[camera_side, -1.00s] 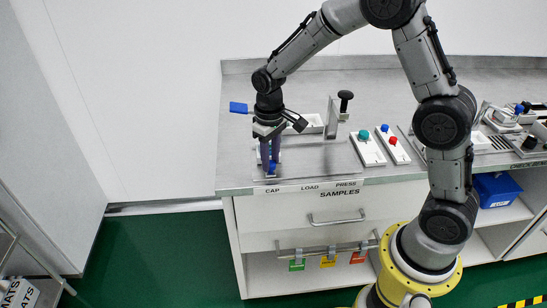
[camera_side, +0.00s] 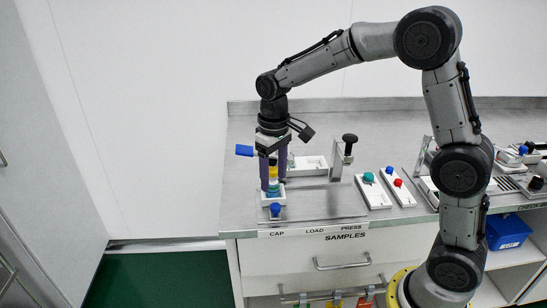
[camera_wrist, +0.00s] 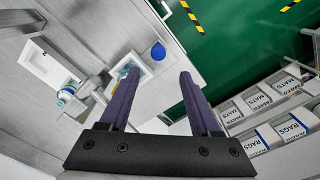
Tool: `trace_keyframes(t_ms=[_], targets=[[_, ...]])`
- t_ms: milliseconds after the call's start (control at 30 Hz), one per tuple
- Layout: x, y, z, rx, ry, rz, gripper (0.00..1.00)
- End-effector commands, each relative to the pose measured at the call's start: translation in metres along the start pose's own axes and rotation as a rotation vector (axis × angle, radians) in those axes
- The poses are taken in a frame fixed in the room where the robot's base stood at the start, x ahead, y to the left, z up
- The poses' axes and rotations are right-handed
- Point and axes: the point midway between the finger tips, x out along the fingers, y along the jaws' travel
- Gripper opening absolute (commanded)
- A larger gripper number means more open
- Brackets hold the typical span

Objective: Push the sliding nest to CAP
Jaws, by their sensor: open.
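The sliding nest (camera_side: 273,198) is a small white block at the left end of the metal plate, behind the CAP label (camera_side: 277,234). Its blue knob (camera_side: 275,210) faces the front edge. In the wrist view the nest (camera_wrist: 146,64) and its knob (camera_wrist: 158,52) lie beyond my fingertips. A small yellow and blue piece (camera_side: 272,172) shows between my fingers in the side view; whether it stands in the nest is unclear. My gripper (camera_side: 273,186) is open, fingers pointing down, raised above and behind the knob. The LOAD label (camera_side: 314,231) and PRESS label (camera_side: 351,227) are to the right.
A black-knobbed press lever (camera_side: 350,138) on a metal bracket and a white tray (camera_side: 307,166) stand behind the plate. A blue piece (camera_side: 244,150) sticks out left of my gripper. Button boxes (camera_side: 373,191) are at the right. The plate right of the nest is clear.

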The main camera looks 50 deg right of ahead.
Motion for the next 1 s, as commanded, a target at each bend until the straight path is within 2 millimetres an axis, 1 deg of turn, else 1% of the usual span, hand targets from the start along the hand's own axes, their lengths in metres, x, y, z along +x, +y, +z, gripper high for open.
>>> trace_keyframes(t_ms=[33,100,200,300,433,733,800,867,900,967,1000], targets=[[-0.012,0.000,-0.001,0.000,0.005,0.000,0.64],[-0.024,0.000,-0.001,0.000,0.004,0.000,0.64],[-0.038,0.000,-0.001,0.000,0.004,0.000,0.64],[-0.048,0.000,-0.001,0.000,0.003,-0.001,0.64],[-0.053,0.000,0.000,0.000,0.001,0.000,0.64],[-0.054,0.000,0.000,0.000,0.001,0.000,0.64],[-0.058,0.000,0.000,0.000,0.012,-0.001,0.64],[-0.069,0.000,0.001,0.001,0.037,-0.001,0.64],[-0.078,0.000,0.004,0.002,0.060,-0.001,0.64],[-0.094,0.001,0.014,0.003,0.094,-0.002,0.64],[-0.105,0.001,0.024,0.003,0.118,-0.002,0.64]])
